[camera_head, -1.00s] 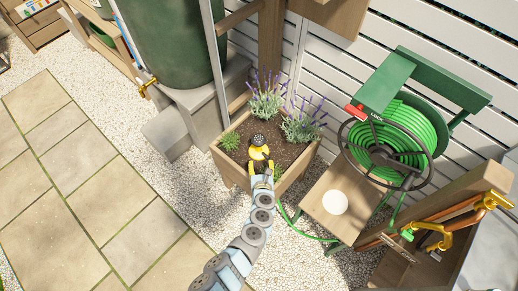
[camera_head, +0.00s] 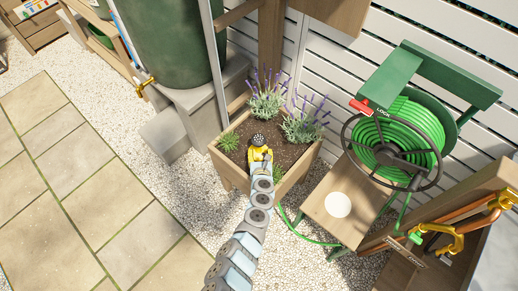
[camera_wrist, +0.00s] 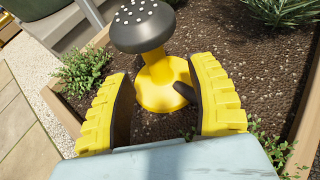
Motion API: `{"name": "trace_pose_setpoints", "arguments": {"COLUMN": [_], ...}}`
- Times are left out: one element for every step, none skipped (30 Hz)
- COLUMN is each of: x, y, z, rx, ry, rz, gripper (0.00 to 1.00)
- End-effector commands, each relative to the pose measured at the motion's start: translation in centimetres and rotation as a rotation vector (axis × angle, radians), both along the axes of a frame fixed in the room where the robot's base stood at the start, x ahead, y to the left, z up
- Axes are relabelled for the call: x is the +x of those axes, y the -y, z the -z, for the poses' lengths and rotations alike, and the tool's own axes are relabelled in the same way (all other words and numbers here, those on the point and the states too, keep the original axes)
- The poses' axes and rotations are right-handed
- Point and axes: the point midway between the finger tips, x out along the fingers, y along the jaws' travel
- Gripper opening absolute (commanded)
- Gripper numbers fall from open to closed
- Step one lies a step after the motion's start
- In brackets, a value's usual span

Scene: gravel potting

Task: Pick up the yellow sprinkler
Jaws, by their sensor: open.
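The yellow sprinkler (camera_wrist: 158,84) stands in the soil of the wooden planter, with a dark grey rose head (camera_wrist: 141,24) on its yellow stem and round base. In the head view the sprinkler's head (camera_head: 259,139) shows just beyond my gripper (camera_head: 260,155). In the wrist view my gripper (camera_wrist: 162,105) is open, with one yellow ridged finger on each side of the sprinkler's lower part. A dark piece sticks out from the base toward the right finger. I cannot tell whether either finger touches the sprinkler.
The wooden planter (camera_head: 233,169) holds soil, lavender plants (camera_head: 301,126) and small green tufts (camera_wrist: 82,70). A hose reel (camera_head: 396,140) and a small wooden table (camera_head: 318,211) with a white round object (camera_head: 337,205) stand to the right.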

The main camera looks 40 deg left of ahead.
Motion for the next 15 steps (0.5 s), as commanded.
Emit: {"name": "trace_pose_setpoints", "arguments": {"x": [0.1,0.1,0.2,0.3,0.5,0.7,0.9,1.1,1.3,1.5,1.6,1.9,2.0,2.2,2.4], "y": [-0.2,-0.3,-0.6,-0.7,-0.9,-1.2,-1.4,-1.6,-1.9,-2.1,-2.4,-2.5,-2.7,-2.9,-3.1], "z": [0.2,0.4,0.6,0.7,0.9,1.0,1.2,1.3,1.5,1.6,1.7,1.8,1.9,2.0,2.1], "rx": [0.000,0.000,0.000,0.000,0.000,0.000,-0.001,-0.001,-0.001,-0.001,-0.001,0.000,0.000,0.000,0.000], "ry": [0.000,0.000,0.000,0.000,0.000,0.000,0.001,0.002,0.002,0.003,0.003,0.003,0.003,0.003,0.003], "rz": [-0.002,-0.002,-0.003,-0.003,-0.003,-0.002,-0.002,-0.002,-0.002,-0.001,-0.001,-0.002,-0.003,-0.003,-0.003], "gripper": [0.57,0.57,0.57,0.57,0.57,0.57,0.57,0.57,0.57,0.57,0.57,0.57,0.57,0.57,0.57]}}
